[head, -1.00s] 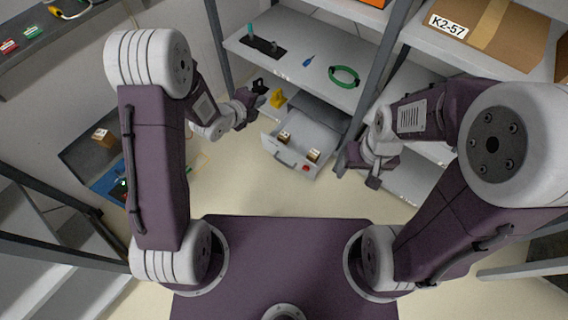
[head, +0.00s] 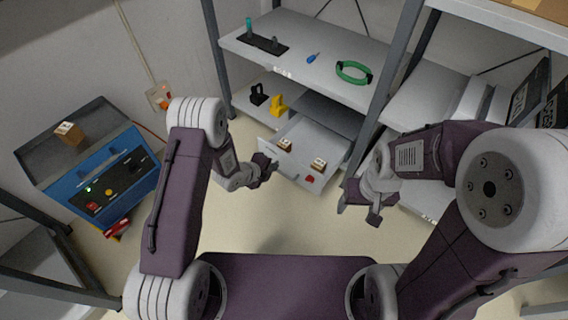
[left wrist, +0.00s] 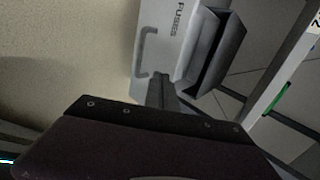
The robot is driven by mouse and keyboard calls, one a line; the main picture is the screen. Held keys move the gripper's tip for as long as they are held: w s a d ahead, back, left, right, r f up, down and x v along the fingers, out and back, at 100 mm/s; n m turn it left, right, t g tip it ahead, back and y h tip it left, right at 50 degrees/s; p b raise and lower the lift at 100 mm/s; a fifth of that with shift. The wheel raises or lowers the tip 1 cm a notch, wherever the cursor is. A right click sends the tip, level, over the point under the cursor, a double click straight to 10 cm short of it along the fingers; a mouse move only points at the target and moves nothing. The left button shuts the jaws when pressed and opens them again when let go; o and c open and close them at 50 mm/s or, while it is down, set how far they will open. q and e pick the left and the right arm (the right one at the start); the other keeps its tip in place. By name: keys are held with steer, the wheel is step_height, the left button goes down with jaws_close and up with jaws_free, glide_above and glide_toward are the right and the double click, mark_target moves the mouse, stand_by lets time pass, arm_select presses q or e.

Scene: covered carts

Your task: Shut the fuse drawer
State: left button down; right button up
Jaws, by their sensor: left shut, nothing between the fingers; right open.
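The fuse drawer (head: 303,147) stands pulled out from the lower part of the shelf unit in the head view. Two small fuse boxes (head: 286,146) (head: 318,163) and a red item (head: 310,179) show at its front. In the left wrist view its pale front (left wrist: 165,35) carries the word FUSES and a bar handle (left wrist: 144,52). My left gripper (head: 273,167) is shut and empty, close to the drawer front; whether it touches is unclear. Its dark fingers also show in the left wrist view (left wrist: 161,88). My right gripper (head: 358,208) is open, right of the drawer.
Yellow (head: 278,104) and black (head: 258,95) items stand left of the drawer.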

mark_target(289, 158)
arm_select(q)
steer(key=b+x, duration=0.1)
steer(key=x, duration=0.1)
steer(key=b+x, duration=0.1)
steer(key=x, duration=0.1)
steer(key=r+b+x, duration=0.1)
steer(key=x, duration=0.1)
steer(key=shift+w+d, duration=0.35)
steer(key=shift+w, duration=0.15)
steer(key=shift+w+d+r+b, duration=0.2)
steer(key=shift+w+d+b, duration=0.15)
steer(key=shift+w, duration=0.2)
arm_select(e)
step_height(289, 158, down, 4)
steer(key=shift+f, duration=0.25)
